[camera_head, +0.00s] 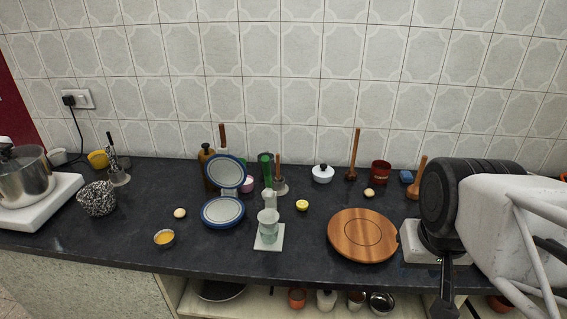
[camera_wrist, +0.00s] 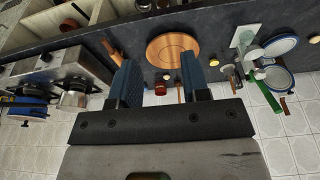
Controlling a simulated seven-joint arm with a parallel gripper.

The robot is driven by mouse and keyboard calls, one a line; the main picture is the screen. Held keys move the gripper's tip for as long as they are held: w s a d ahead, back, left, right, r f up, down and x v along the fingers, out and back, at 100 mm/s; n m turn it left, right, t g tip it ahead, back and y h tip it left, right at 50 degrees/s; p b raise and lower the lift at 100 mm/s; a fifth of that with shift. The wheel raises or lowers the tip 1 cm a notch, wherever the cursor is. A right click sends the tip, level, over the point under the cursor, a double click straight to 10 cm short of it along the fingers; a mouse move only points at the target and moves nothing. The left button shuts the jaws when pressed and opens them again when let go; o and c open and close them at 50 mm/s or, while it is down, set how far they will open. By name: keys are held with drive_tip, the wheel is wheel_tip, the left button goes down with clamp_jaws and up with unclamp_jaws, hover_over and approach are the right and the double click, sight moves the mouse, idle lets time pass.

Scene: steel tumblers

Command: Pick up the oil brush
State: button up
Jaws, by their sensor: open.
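I cannot tell for certain which item is the oil brush. Several wooden-handled tools stand upright at the back of the counter: a tall thin one (camera_head: 356,147) beside a red pot, a shorter thick one (camera_head: 420,176) near the right, one behind the blue-rimmed plates (camera_head: 222,136), and a thin one (camera_head: 278,172) in the middle. Bristles are too small to make out. In the wrist view my gripper (camera_wrist: 159,62) is open, with two blue fingers apart and nothing held between them. The round wooden board (camera_wrist: 172,48) shows beyond the fingertips.
The dark counter (camera_head: 130,230) also holds blue-rimmed plates (camera_head: 223,212), a cup on a white square (camera_head: 268,226), a red pot (camera_head: 381,170) and a white lidded pot (camera_head: 322,173). A large dark round shape (camera_head: 440,195) stands at right.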

drive_tip(key=shift+o, duration=0.3)
drive_tip(key=shift+w+r, duration=0.1)
drive_tip(key=w+a+r+n, duration=0.1)
drive_tip(key=w+a+n, duration=0.2)
drive_tip(key=w, duration=0.8)
drive_tip(key=w+a+r+n+g, duration=0.1)
drive_tip(key=w+a+r+n, duration=0.15)
drive_tip(key=w, duration=0.75)
drive_tip(key=w+a+n, duration=0.2)
drive_tip(key=w+a, duration=0.2)
drive_tip(key=w, duration=0.7)
drive_tip(key=w+a+f+n, duration=0.2)
drive_tip(key=w+a+f, duration=0.3)
drive_tip(key=w, duration=0.4)
drive_tip(key=w+a+f+n+g, duration=0.1)
drive_tip(key=w+a+f+n, duration=0.2)
drive_tip(key=w+a+f, duration=0.2)
drive_tip(key=w+a+f+n, duration=0.3)
drive_tip(key=w+a+f, duration=0.3)
drive_tip(key=w+a, duration=0.3)
drive_tip(key=shift+w+a+g, duration=0.15)
drive_tip(key=shift+w, duration=0.85)
drive_tip(key=shift+w+a+g, duration=0.15)
drive_tip(key=shift+w, duration=0.8)
drive_tip(key=shift+w+a+f+n, duration=0.15)
drive_tip(key=shift+a+n, duration=0.05)
drive_tip(key=shift+n, duration=0.05)
drive_tip(key=shift+f, duration=0.15)
drive_tip(key=shift+f, duration=1.15)
